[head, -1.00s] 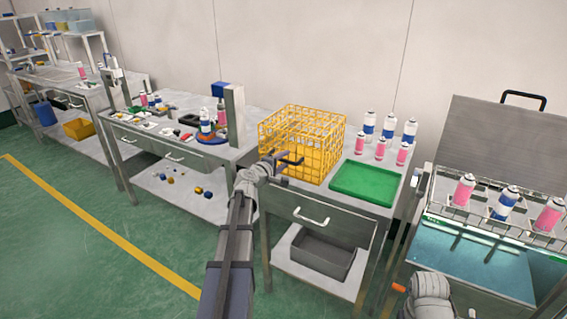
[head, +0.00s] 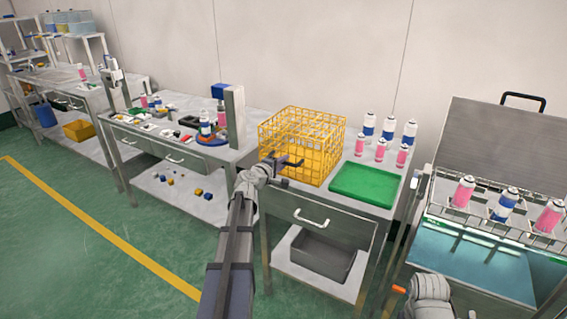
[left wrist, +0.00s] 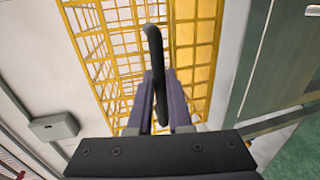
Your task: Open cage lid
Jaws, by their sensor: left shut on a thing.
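The yellow wire cage (head: 325,160) stands on the table in front of me, and its lid (head: 302,118) looks down over the top. My left gripper (head: 281,162) is at the cage's front side. In the left wrist view, the left gripper (left wrist: 160,105) is shut on a black curved handle (left wrist: 154,50), with the fingers on either side of it. The yellow bars (left wrist: 110,45) lie just behind the handle. The handle's joint to the cage is hidden.
A green tray (head: 367,185) lies right of the cage, with several pink and blue cans (head: 389,128) behind it. A metal post (head: 235,116) stands at the left. A water tank (head: 480,268) with a can rack is at the right.

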